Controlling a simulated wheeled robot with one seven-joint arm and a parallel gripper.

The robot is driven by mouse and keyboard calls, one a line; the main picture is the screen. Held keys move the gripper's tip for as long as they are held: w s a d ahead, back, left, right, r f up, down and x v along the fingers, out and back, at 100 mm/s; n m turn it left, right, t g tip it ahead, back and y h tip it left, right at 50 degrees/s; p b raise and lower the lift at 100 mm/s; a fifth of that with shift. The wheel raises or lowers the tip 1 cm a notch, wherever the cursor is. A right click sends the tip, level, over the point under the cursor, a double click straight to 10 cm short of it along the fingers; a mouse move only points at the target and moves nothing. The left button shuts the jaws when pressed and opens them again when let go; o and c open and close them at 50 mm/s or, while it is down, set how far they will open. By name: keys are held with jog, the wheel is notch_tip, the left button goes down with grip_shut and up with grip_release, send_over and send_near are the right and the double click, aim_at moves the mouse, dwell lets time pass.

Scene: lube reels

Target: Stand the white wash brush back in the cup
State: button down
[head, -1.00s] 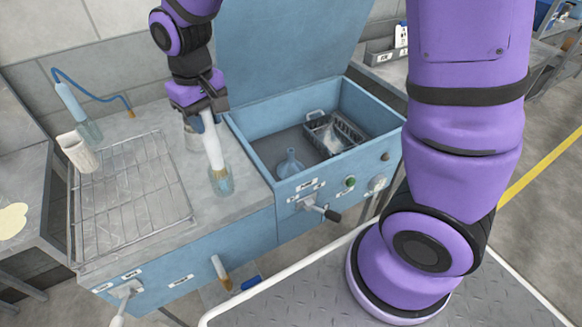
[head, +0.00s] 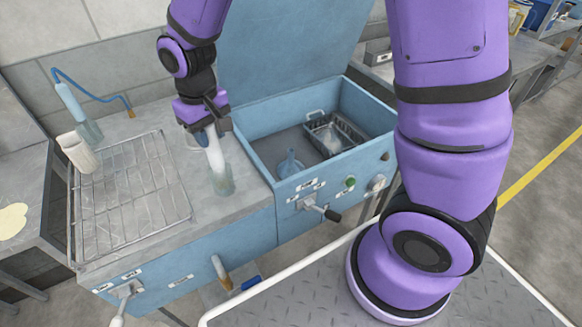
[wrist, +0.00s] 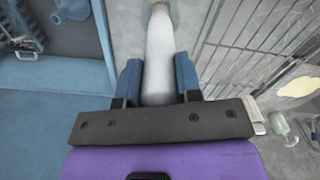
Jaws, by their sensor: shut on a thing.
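The white wash brush (head: 216,155) hangs from my gripper (head: 212,128), handle up and slightly tilted. Its lower end is inside the clear greenish cup (head: 224,184) on the grey bench top. The bristles are hard to make out through the cup wall. In the wrist view, the brush's white handle (wrist: 158,50) lies between the two blue fingers of my gripper (wrist: 158,78), which is shut on it. The cup's rim (wrist: 172,14) shows at the top edge there, around the far end of the brush.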

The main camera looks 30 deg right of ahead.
jog(key=shift+f, duration=0.5)
jog(key=c, duration=0.7)
grip_release()
jog(key=shift+r, duration=0.1)
notch_tip(320, 180, up, 10)
jog(key=shift+f, duration=0.1)
jog(key=shift+r, duration=0.4)
